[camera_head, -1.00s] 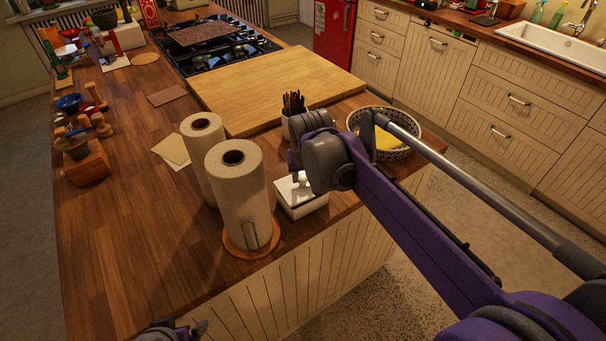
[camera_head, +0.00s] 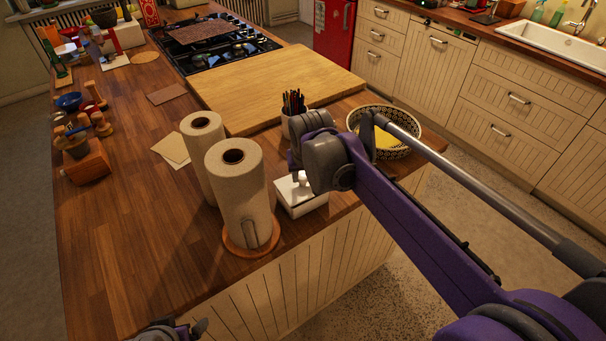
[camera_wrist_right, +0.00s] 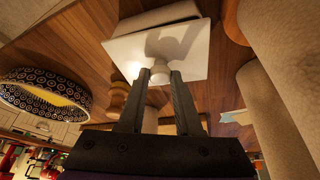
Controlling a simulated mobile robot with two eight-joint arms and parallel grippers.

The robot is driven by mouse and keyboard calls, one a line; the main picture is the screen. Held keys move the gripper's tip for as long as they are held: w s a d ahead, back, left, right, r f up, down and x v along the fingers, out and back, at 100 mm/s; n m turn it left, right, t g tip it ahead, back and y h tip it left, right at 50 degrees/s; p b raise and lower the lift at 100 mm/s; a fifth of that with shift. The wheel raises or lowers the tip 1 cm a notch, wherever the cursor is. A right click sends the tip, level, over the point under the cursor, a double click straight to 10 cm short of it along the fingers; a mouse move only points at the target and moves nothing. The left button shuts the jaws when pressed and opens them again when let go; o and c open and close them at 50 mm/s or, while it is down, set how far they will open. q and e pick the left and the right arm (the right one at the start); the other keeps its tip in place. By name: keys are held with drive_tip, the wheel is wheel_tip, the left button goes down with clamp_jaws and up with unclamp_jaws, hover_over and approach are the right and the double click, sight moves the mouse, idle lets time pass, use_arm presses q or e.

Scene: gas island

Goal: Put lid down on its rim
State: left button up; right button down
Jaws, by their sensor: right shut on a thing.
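The lid is a white square plate with a round knob, seen in the right wrist view (camera_wrist_right: 165,48). My right gripper (camera_wrist_right: 158,80) is shut on the knob, one finger on each side. In the head view the lid (camera_head: 292,188) is at the top of a small white box (camera_head: 303,210), beside the front paper roll. I cannot tell whether the lid touches the rim all round. My right wrist hides part of the lid and the fingers in the head view. Part of my left gripper (camera_head: 178,330) shows at the bottom edge; its jaw opening is unclear.
Two paper rolls, front (camera_head: 240,200) and rear (camera_head: 200,155), stand just left of the box. A pen cup (camera_head: 291,112) is behind it, and a patterned bowl (camera_head: 398,148) is to the right. A large wooden board (camera_head: 270,88) lies behind. The counter's front left is clear.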

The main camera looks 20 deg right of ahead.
use_arm(q)
drive_tip(key=shift+s+f, duration=0.1)
drive_tip(key=shift+f, duration=0.15)
use_arm(e)
drive_tip(key=shift+f, duration=0.55)
idle(0.4)
drive_tip(key=c, duration=0.5)
unclamp_jaws()
drive_tip(key=shift+r+p, duration=1.75)
drive_tip(key=shift+r, duration=1.8)
use_arm(q)
drive_tip(key=r, duration=0.1)
drive_tip(key=w+r, duration=0.1)
drive_tip(key=r, duration=0.1)
drive_tip(key=w+r, duration=0.1)
drive_tip(key=r, duration=0.1)
drive_tip(key=shift+w+r, duration=0.15)
drive_tip(key=shift+r, duration=0.1)
use_arm(e)
drive_tip(key=shift+s, duration=0.15)
